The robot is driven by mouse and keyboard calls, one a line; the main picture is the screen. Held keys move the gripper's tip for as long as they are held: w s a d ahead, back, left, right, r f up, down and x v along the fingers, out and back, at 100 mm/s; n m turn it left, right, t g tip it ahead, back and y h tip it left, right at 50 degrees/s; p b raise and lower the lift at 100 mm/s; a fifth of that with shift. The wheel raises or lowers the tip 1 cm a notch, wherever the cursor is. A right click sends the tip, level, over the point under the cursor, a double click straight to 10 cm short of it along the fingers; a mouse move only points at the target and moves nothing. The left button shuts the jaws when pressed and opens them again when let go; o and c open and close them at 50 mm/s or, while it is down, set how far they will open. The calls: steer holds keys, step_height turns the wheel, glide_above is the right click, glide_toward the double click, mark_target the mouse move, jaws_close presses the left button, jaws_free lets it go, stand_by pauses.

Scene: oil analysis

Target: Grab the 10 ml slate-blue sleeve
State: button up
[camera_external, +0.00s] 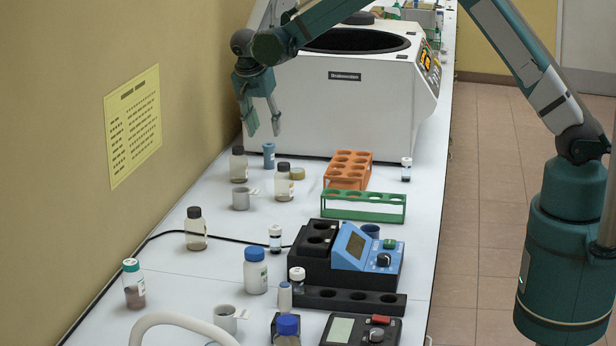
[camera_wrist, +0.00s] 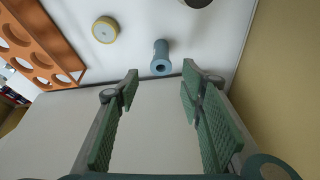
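A small slate-blue sleeve (camera_external: 269,155) stands upright on the white bench near the wall, in front of the big white machine. In the wrist view the sleeve (camera_wrist: 161,58) shows its open round end, just beyond and between my fingertips. My gripper (camera_external: 263,124) hangs above the sleeve with its fingers pointing down. It is open and empty, and its two green fingers also show spread apart in the wrist view (camera_wrist: 160,76). I cannot read any volume marking on the sleeve.
A brown-capped bottle (camera_external: 239,165) stands left of the sleeve, and a yellowish disc (camera_external: 297,173) lies to its right. Another capped bottle (camera_external: 284,184) and a grey cup (camera_external: 240,199) are in front. An orange rack (camera_external: 348,170) stands further right. The white machine (camera_external: 350,100) rises behind.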

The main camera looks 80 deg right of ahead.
mark_target(269, 146)
steer(key=shift+d+f, duration=0.15)
steer(key=shift+f, duration=0.1)
steer(key=shift+f, duration=0.1)
steer(key=shift+x, duration=1.2)
steer(key=shift+d+f, duration=0.1)
steer(key=shift+x, duration=2.45)
steer(key=shift+c, duration=0.7)
steer(key=c, duration=0.8)
